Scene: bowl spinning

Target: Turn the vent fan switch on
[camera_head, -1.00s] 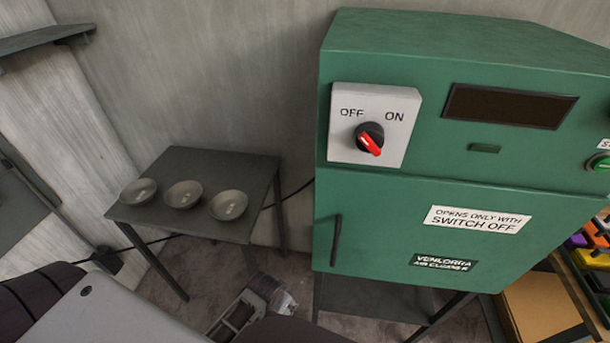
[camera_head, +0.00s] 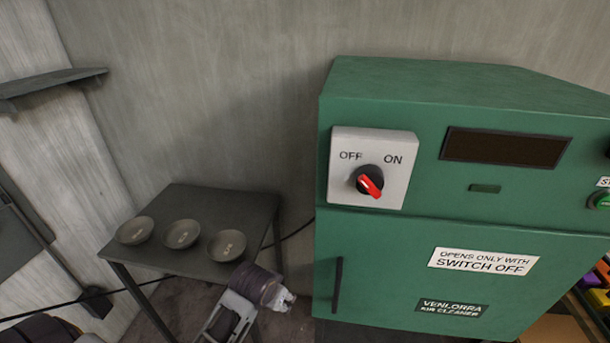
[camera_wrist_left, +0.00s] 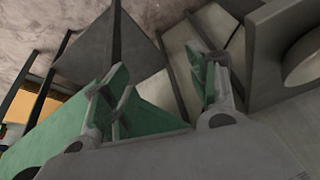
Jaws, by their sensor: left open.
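The OFF/ON switch is a black round knob with a red bar (camera_head: 368,182) on a pale plate on the green air cleaner (camera_head: 480,225). OFF is printed at upper left and ON at upper right. The red bar slants from upper left to lower right, its broad end at lower right. My left gripper (camera_head: 281,299) is low in the head view, below and left of the switch and apart from it. In the left wrist view its two fingers (camera_wrist_left: 165,88) are spread with nothing between them. My right gripper is not in view.
A dark table (camera_head: 240,206) with three grey bowls, one of them here (camera_head: 182,234), stands left of the cleaner. A vertical door handle (camera_head: 337,286) sticks out below the switch. A shelf (camera_head: 50,83) is on the left wall. The space before the switch is clear.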

